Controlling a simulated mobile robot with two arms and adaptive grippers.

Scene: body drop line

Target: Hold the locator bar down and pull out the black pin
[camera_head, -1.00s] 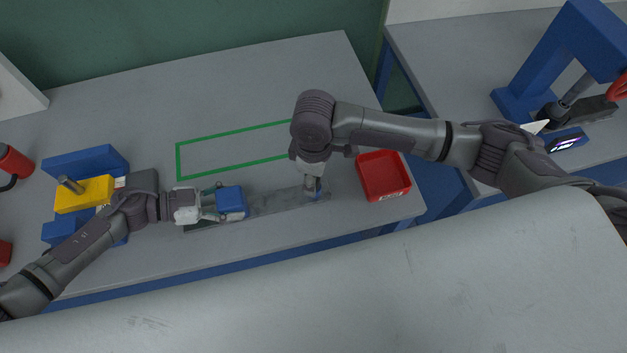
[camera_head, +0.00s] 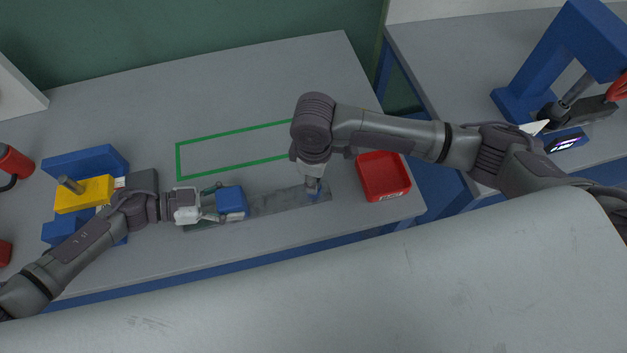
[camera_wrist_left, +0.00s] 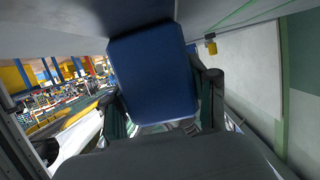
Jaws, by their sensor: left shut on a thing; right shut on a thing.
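The locator bar (camera_head: 272,203) is a long grey strip lying on the near part of the table. A blue block (camera_head: 231,199) covers part of it toward the left. My left gripper (camera_head: 215,205) is shut on this block from the left; the block fills the middle of the left wrist view (camera_wrist_left: 153,75) between the two fingers. My right gripper (camera_head: 313,188) points down over the bar's right end and is shut. A little blue shows at its tips, but what it grips is mostly hidden. I cannot make out the black pin.
A red tray (camera_head: 384,193) stands just right of the bar's end. A green outlined rectangle (camera_head: 178,160) marks clear table behind the bar. A yellow and blue fixture (camera_head: 85,195) stands at left. A second table with a blue frame (camera_head: 540,75) is at right.

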